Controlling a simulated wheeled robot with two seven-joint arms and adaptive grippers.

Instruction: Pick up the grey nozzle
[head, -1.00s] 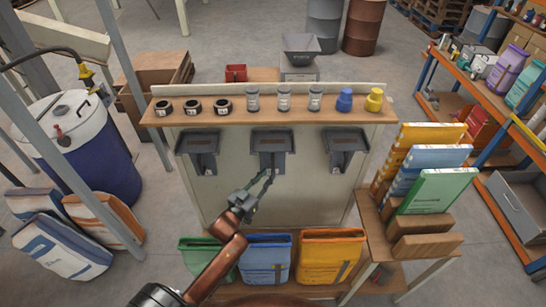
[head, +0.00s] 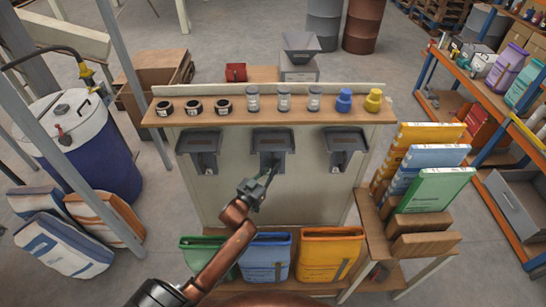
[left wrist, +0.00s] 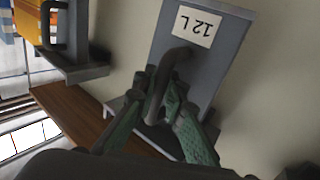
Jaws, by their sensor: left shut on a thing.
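Several small items stand on the wooden shelf. Three grey pieces with pale labels (head: 283,99) are in its middle; I cannot tell whether one is the grey nozzle. My left gripper (head: 269,174) is at the middle grey dispenser (head: 272,141), below and in front of the shelf. In the left wrist view its green fingers (left wrist: 163,110) are shut around a dark curved handle (left wrist: 178,62) on the front of this unit, which bears a "12 L" label (left wrist: 194,25). The fingers hide the handle's lower end. My right gripper is not in view.
Black rings (head: 193,106) stand left on the shelf, blue (head: 344,100) and yellow (head: 374,100) pieces right. Two similar dispensers flank the middle one. Green, blue and yellow bags (head: 330,255) stand below. Filled sacks (head: 432,190) stand at the right.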

